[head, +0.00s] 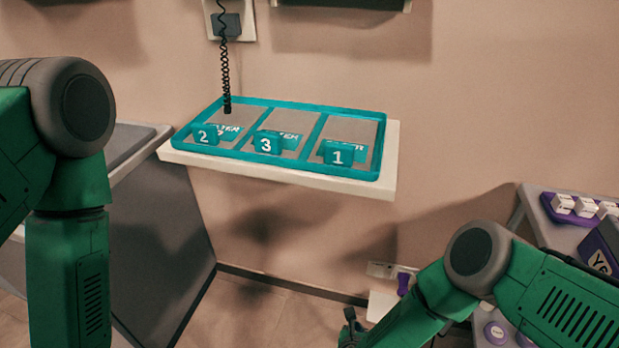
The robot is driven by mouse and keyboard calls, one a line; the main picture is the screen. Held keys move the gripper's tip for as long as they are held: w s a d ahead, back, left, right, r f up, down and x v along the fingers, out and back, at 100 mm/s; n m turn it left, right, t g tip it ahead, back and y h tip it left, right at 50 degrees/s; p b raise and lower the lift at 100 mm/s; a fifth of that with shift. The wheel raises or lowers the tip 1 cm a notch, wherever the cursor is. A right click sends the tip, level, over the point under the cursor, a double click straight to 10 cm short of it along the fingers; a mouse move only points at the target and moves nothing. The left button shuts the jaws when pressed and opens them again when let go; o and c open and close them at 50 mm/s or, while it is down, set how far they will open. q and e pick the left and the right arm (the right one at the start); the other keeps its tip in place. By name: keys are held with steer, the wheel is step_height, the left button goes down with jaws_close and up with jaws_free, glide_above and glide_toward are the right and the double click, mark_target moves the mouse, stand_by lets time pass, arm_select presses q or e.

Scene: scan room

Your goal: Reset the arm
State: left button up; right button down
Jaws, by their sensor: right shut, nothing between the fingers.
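My right arm comes in from the right, bends at its elbow and runs down to the lower edge of the head view. Its dark gripper (350,328) shows only in part at the bottom edge. It is shut and empty, low in front of the wall and below the shelf. My left arm hangs down along the left edge, and its gripper is out of the picture.
A white wall shelf (390,160) carries a teal tray (275,160) with three compartments and blocks numbered 2, 3 and 1. A coiled cord (226,75) hangs above it. Grey furniture (165,225) stands left; a table with purple-and-white items (575,205) stands right.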

steer(key=s+d+r+m+g+p, duration=0.1)
steer(key=s+d+r+m+g, duration=0.2)
steer(key=m, duration=0.8)
steer(key=s+d+r+m+g+y+p, duration=0.1)
steer(key=s+d+r+m+g+p, duration=0.1)
steer(key=s+d+r+m, duration=0.5)
steer(key=s+d+r+m+g+y+p, duration=0.1)
steer(key=s+d+r+m+g+p, duration=0.1)
steer(key=s+d+r+m, duration=0.4)
steer(key=s+r+m+g, duration=0.1)
steer(key=s+r+m, duration=0.2)
steer(key=s+m, duration=0.4)
steer(key=shift+s+r+m+g, duration=0.15)
steer(key=shift+r+m+g, duration=0.25)
steer(key=shift+m, duration=0.8)
steer(key=shift+f, duration=0.1)
